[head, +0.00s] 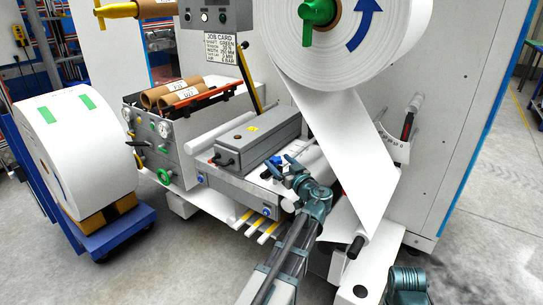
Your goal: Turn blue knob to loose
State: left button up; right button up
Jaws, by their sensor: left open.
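A small blue knob (275,160) shows on the machine right beside my left gripper (287,167), partly hidden by its fingers. My left arm comes up from the bottom, and the gripper is open. I cannot tell whether the fingers touch this knob. Two more blue knobs sit on the front of the machine bed, one at its left end (200,179) and one lower, near the yellow-tipped bars (266,212). I cannot read any loose or tight mark. My right gripper is not in view.
A white paper web (345,140) runs down from the large roll (350,35) just right of my gripper. A grey box (258,138) stands behind it. A blue cart (118,232) with a white roll (85,150) is at left. Floor between is clear.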

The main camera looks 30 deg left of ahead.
pick_arm(q)
jog(key=shift+x, duration=2.8)
grip_shut()
